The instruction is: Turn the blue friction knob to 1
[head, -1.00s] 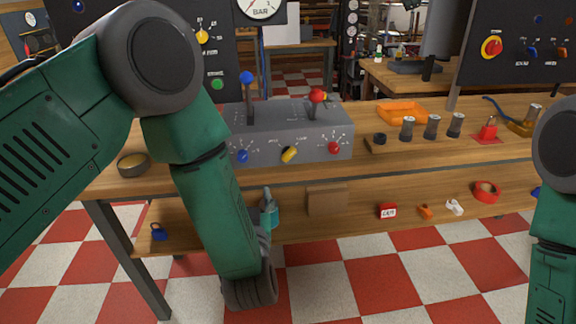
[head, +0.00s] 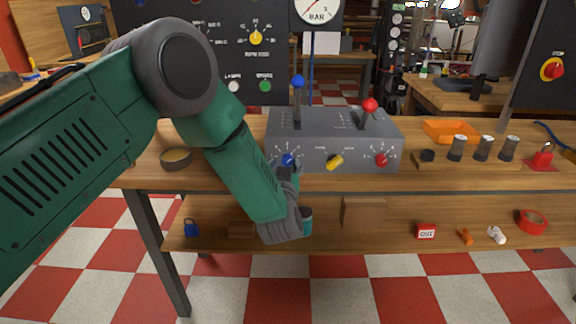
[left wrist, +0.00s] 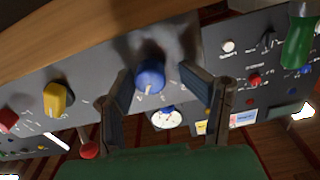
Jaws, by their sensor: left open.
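The grey control box (head: 335,125) stands on the wooden bench. Its front face has a blue knob (head: 288,159) at left, a yellow knob (head: 335,161) in the middle and a red knob (head: 381,159) at right, each with a printed scale. My left gripper (head: 290,174) is just below and in front of the blue knob. In the left wrist view the blue knob (left wrist: 150,76) sits between the two open fingers (left wrist: 153,95), apart from both. The scale digits are too small to read. My right gripper is not in view.
A blue-topped lever (head: 298,95) and a red-topped lever (head: 368,110) rise from the box top. A round bowl (head: 176,157) stands left on the bench. An orange tray (head: 450,130) and several dark cylinders are at right. The lower shelf holds small items.

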